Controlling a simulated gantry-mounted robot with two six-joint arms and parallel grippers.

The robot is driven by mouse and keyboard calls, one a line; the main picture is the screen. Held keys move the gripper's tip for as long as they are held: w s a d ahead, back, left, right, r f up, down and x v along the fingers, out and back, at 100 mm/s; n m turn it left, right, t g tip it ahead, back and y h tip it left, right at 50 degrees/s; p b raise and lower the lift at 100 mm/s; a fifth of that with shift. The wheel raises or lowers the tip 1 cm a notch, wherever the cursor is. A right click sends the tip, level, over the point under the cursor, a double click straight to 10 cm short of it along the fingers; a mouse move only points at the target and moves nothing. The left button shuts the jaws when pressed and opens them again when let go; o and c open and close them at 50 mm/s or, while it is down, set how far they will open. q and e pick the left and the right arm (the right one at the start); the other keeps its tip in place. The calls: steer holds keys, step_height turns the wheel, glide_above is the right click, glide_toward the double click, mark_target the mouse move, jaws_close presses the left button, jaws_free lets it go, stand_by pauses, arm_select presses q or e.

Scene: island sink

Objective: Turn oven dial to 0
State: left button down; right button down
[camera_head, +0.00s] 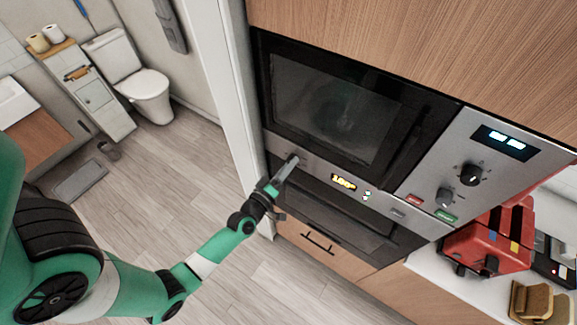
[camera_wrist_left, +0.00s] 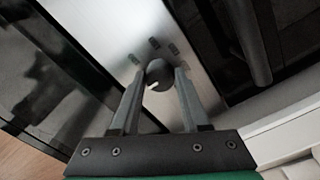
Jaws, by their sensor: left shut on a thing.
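The oven dial (camera_wrist_left: 158,75) is a round black knob with a white pointer mark on the steel control panel (camera_wrist_left: 193,30). In the left wrist view the pointer slants toward the lower left of the picture. My left gripper (camera_wrist_left: 158,77) is shut on the dial, one finger on each side of it. In the head view my left gripper (camera_head: 289,163) reaches the left end of the oven panel (camera_head: 318,170) and hides the dial. The panel's orange display (camera_head: 344,182) appears to read about 180 degrees. My right gripper is not in view.
A microwave (camera_head: 340,105) with black dials sits above the oven panel. A drawer (camera_head: 318,240) is below the oven. A red toaster (camera_head: 487,243) stands on the counter at the right. Open wooden floor (camera_head: 165,190) lies left of the oven.

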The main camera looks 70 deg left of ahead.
arm_select(q)
steer(key=shift+n, duration=0.3)
steer(key=shift+c, duration=2)
jaws_free()
steer(key=v, duration=1.1)
steer(key=shift+s+d, duration=0.2)
steer(key=shift+s, duration=0.05)
